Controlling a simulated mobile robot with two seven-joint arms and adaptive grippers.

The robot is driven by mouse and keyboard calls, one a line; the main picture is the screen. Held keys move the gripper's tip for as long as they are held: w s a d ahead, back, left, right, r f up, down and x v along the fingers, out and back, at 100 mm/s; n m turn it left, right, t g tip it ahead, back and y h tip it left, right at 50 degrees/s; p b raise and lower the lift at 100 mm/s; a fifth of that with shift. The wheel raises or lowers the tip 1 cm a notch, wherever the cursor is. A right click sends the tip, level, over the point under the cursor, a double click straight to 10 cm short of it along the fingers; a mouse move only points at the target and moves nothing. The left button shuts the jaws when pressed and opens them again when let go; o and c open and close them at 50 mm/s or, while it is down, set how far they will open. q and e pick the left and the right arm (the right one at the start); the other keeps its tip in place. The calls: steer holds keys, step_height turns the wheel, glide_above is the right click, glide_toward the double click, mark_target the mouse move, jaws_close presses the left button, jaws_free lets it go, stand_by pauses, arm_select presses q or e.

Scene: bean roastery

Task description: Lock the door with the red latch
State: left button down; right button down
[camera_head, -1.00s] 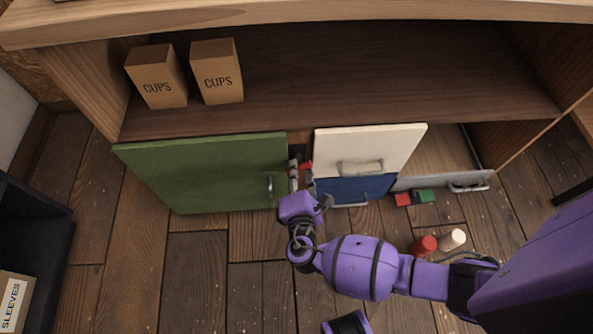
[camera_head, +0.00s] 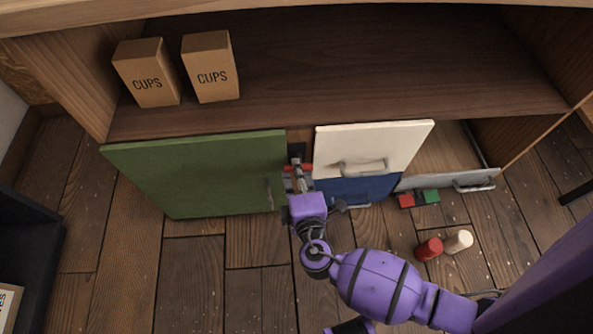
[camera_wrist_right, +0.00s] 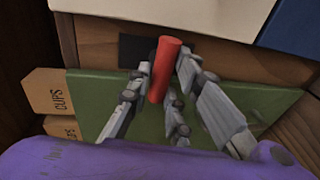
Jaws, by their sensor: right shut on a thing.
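The green door (camera_head: 205,175) with a metal handle is at the left of the cabinet front and looks closed. The red latch (camera_head: 287,169) is a short bar beside the door's right edge, in front of the wooden post. My right gripper (camera_head: 299,173) is at the latch, with its fingers around it. In the right wrist view the red latch (camera_wrist_right: 166,68) lies between the fingers of the gripper (camera_wrist_right: 162,85), partly over the green door (camera_wrist_right: 95,95). The fingers hide part of the latch in the head view. My left gripper is not in view.
Right of the latch are a white front (camera_head: 345,145) and a blue front (camera_head: 350,188) with handles. A grey drawer (camera_head: 445,180) is open farther right. Red and green blocks (camera_head: 418,199) and red and white cylinders (camera_head: 443,245) are nearby. Two cups boxes (camera_head: 211,70) stand on the shelf.

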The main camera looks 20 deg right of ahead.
steer(key=shift+s+f, duration=0.2)
steer(key=shift+f, duration=0.05)
steer(key=c, duration=1.6)
jaws_free()
steer(key=shift+c, duration=0.2)
steer(key=shift+r, duration=0.1)
steer(key=shift+w+r, duration=0.1)
steer(key=shift+r, duration=0.05)
steer(key=shift+r, duration=0.3)
steer(key=o, duration=0.6)
step_height(320, 180, up, 9)
steer(key=shift+r, duration=0.15)
steer(key=shift+w+r, duration=0.1)
steer(key=shift+r, duration=0.05)
steer(key=c, duration=0.6)
steer(key=shift+d, duration=0.1)
